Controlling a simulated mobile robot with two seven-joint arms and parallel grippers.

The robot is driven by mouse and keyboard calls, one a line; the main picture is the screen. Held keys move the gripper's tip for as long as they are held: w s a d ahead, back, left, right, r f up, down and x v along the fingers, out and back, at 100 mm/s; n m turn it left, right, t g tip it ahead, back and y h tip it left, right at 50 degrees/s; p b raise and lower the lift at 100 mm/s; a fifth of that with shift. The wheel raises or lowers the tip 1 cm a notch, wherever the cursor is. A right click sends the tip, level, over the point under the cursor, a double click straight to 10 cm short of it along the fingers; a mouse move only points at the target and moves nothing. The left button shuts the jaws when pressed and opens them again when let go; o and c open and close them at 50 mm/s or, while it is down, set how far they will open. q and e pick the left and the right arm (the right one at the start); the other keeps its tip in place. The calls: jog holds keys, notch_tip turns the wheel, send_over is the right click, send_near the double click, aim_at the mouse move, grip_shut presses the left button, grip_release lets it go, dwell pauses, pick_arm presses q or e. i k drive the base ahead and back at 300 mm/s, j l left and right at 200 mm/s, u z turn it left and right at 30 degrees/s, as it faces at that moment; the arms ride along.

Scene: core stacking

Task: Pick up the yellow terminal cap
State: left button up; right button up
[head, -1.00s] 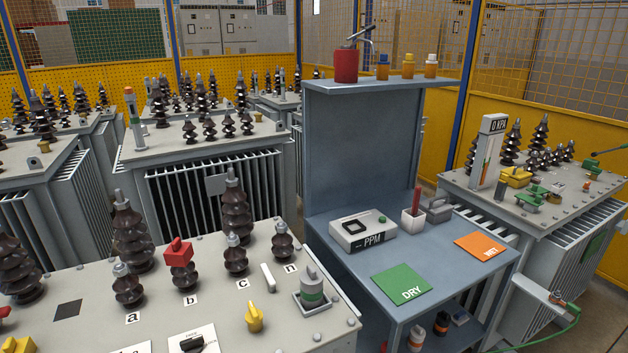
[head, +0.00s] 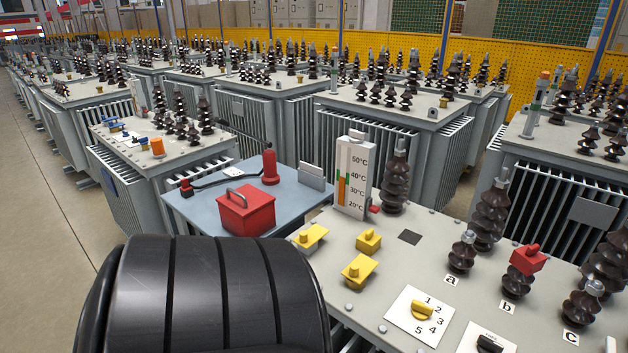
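Several small yellow pieces lie on the pale top of the near transformer in the head view. A boxy yellow piece with a knob (head: 369,241) resembles the red cap in shape and may be the yellow terminal cap. Two flatter yellow pieces with knobs, one at the left edge (head: 310,236) and one nearer (head: 359,270), lie beside it. I cannot tell for certain which is the cap. A similarly shaped red cap (head: 528,260) sits on bushing b. Neither of my grippers is in view.
A large black rounded part, apparently mine, fills the lower left. A blue-grey table (head: 205,205) holds a red box (head: 246,211). A temperature gauge (head: 353,178) and tall brown bushings (head: 396,185) stand behind the yellow pieces. A yellow dial knob (head: 423,310) is nearer.

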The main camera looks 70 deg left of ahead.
aim_at(368, 242)
jog(key=u, duration=1.95)
jog(key=i+j+z, duration=0.1)
jog(key=j+z, duration=0.75)
jog(key=i+l, duration=0.05)
